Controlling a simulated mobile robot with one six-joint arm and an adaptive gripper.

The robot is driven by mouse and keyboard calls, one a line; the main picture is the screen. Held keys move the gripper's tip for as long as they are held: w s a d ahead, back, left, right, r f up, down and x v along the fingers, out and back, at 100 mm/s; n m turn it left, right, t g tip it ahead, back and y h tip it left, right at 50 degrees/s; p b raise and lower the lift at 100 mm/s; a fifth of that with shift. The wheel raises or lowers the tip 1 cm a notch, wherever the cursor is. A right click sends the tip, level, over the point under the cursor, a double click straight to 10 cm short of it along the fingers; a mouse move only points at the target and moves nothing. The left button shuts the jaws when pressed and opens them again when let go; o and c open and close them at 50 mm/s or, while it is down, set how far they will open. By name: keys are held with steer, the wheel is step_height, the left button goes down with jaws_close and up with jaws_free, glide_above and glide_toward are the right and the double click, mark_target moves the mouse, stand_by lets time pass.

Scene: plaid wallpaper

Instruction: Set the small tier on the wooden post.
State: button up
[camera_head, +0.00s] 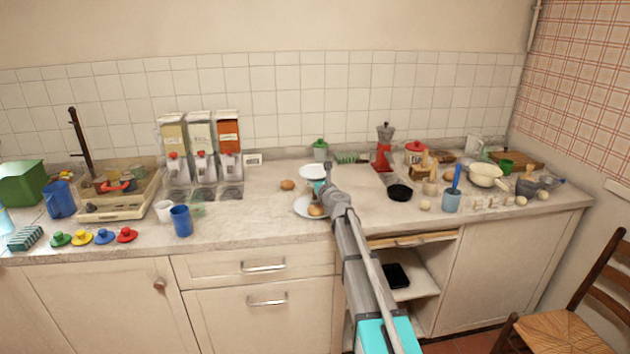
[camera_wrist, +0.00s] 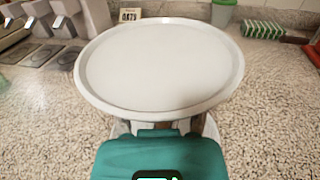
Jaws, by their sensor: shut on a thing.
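The small tier (camera_head: 312,171) is a white round plate with a raised rim. It fills the middle of the wrist view (camera_wrist: 160,65) and looks about level. My gripper (camera_head: 319,184) is shut on it, with the fingers mostly hidden beneath the plate. A larger white plate (camera_head: 301,206) rests on the counter under the held tier, and its edge shows below the tier in the wrist view. A round brown bun (camera_head: 316,210) appears on the lower plate. The wooden post cannot be made out clearly; the tier and my gripper cover the space between the plates.
Another brown round item (camera_head: 287,185) lies left of the plates. Cereal dispensers (camera_head: 201,150) stand at the back left, with a blue cup (camera_head: 181,220) in front. A green-lidded jar (camera_head: 320,150) stands behind.

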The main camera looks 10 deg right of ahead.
steer(key=shift+f, duration=0.1)
stand_by(0.3)
steer(key=o, duration=1.3)
steer(key=shift+o, duration=0.2)
steer(key=shift+s, duration=0.1)
steer(key=v, duration=1.2)
